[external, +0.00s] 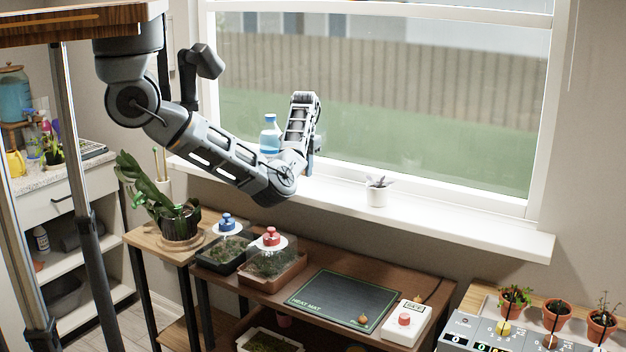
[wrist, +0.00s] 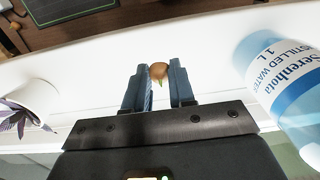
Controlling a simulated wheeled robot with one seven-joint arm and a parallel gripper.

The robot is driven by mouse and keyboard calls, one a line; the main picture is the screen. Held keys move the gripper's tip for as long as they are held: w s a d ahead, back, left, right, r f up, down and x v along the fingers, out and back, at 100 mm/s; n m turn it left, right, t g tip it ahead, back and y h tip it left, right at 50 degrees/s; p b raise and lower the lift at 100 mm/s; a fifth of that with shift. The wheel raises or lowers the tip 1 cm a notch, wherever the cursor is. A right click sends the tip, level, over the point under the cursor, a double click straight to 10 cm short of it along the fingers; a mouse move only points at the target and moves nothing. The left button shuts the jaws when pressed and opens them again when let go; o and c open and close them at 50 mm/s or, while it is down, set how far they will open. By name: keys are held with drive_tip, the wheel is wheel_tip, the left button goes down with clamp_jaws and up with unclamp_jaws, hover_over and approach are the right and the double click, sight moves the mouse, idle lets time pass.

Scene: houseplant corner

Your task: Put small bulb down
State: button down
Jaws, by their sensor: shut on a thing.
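A small brown bulb (wrist: 158,71) with a green tip sits between the fingertips of my gripper (wrist: 159,78) in the wrist view. My gripper is shut on it, above the white windowsill (wrist: 190,35). In the external view my gripper is mostly hidden behind my raised wrist near the window, and the held bulb cannot be made out. Another small bulb (external: 363,319) lies on the dark heat mat (external: 325,296). A further small brownish thing (external: 420,297), perhaps a bulb, lies on the table behind the white control box (external: 406,322).
A distilled water bottle (wrist: 280,85) stands on the sill close to my gripper; it also shows in the external view (external: 270,136). A white potted plant (external: 377,191) stands further right on the sill. Two lidded seed trays (external: 268,262) are left of the mat.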

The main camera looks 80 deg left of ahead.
sight(304, 190)
drive_tip(key=shift+a+f, duration=0.65)
drive_tip(key=shift+f, duration=1.8)
drive_tip(key=shift+f, duration=0.1)
drive_tip(key=c, duration=0.9)
unclamp_jaws()
drive_tip(key=shift+w, duration=0.1)
drive_tip(key=shift+c, duration=0.2)
wheel_tip(304, 190, up, 12)
drive_tip(key=shift+r+p, duration=0.1)
drive_tip(key=shift+p, duration=0.4)
drive_tip(key=shift+o, duration=0.7)
